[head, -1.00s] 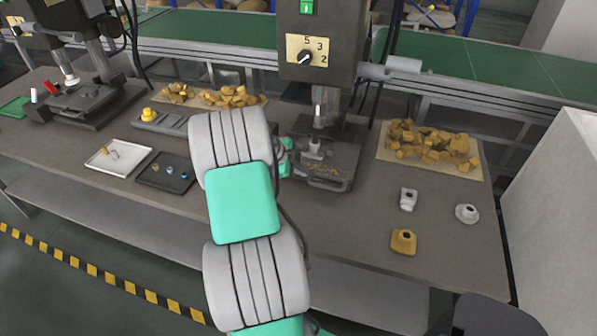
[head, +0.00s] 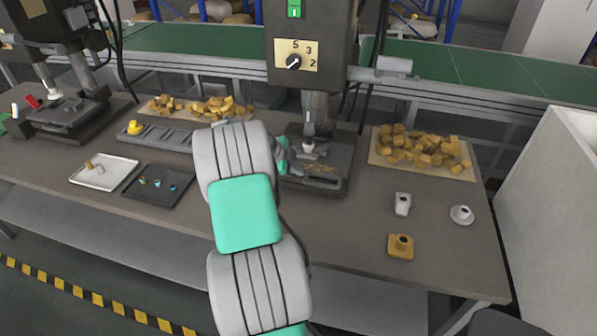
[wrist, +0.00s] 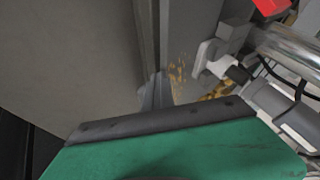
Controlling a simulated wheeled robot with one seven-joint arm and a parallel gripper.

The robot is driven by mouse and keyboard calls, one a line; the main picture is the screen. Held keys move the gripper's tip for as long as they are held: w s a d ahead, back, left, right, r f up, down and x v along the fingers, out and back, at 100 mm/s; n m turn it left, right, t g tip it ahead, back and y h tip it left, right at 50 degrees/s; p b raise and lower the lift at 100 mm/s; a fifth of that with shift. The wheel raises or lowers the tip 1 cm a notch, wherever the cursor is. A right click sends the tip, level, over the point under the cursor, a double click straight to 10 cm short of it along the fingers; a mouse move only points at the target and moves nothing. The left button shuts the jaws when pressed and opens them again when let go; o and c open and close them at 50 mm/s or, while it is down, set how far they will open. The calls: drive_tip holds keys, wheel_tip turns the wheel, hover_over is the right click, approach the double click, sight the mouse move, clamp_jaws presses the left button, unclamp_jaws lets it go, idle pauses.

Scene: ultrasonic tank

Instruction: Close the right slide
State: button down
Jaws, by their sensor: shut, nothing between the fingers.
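The right press stands at the middle of the bench, with its dark grey base (head: 322,181) under the spindle. I take the right slide to be part of this base, but I cannot tell its edges or how far open it is. My gripper (wrist: 158,88) is shut and empty in the wrist view, its grey fingertips beside a long grey edge of the press. Brown chips (wrist: 178,80) lie just right of the fingertips. A pale clamp-like part (wrist: 208,60) stands further right. In the head view my arm hides most of the gripper, at the base's left side.
A mat of brown blocks (head: 455,170), a white block (head: 402,204), a round grey part (head: 462,215) and an orange part (head: 400,252) lie right of the press. A white tray (head: 120,168) and a black tray (head: 150,196) lie left.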

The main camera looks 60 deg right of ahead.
drive_tip(key=w+a+r+b, duration=0.1)
drive_tip(key=a+r+b, duration=0.2)
drive_tip(key=a+r, duration=0.5)
drive_tip(key=shift+w+a, duration=0.3)
drive_tip(key=shift+a, duration=0.35)
